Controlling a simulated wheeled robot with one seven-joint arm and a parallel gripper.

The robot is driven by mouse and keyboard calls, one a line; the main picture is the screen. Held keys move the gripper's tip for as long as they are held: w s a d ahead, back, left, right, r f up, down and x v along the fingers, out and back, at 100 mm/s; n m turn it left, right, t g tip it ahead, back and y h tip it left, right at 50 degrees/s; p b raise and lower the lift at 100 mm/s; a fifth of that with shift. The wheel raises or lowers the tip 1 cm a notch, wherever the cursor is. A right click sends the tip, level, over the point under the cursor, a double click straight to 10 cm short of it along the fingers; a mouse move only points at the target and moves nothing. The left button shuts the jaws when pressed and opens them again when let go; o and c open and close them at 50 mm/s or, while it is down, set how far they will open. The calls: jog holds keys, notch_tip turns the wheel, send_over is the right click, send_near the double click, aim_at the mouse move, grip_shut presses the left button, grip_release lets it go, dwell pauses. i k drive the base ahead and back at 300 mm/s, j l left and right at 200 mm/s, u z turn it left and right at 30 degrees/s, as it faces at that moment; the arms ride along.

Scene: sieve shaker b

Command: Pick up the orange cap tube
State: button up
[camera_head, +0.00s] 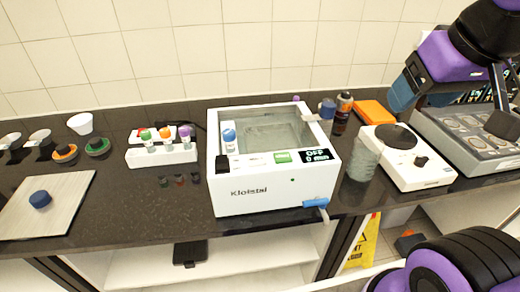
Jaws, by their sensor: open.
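The orange cap tube (165,134) stands upright in a white rack (160,157) on the dark counter, left of the middle. Its orange cap and upper part show; its lower part is hidden in the rack. A green cap tube (146,137) stands to its left and a purple cap tube (185,133) to its right. My gripper (452,102) is at the upper right, open, above the devices there. It is far to the right of the orange cap tube, and nothing is seen between its fingers.
A white water bath (265,194) stands right of the rack and holds a blue-capped tube (229,137). A white stirrer (420,177) and a glass beaker (363,160) are farther right. A board (70,190) with a blue puck lies left. Small dark pieces lie before the rack.

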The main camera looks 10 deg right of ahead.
aim_at(165, 133)
jog(key=i+j, duration=0.1)
jog(key=j, duration=0.3)
jog(key=i+j, duration=0.1)
jog(key=j, duration=0.35)
jog(key=i+j, duration=0.15)
jog(key=j, duration=0.25)
jog(key=i+j, duration=0.1)
jog(key=j, duration=0.35)
jog(key=i+j, duration=0.1)
jog(key=j, duration=0.3)
jog(key=z, duration=0.05)
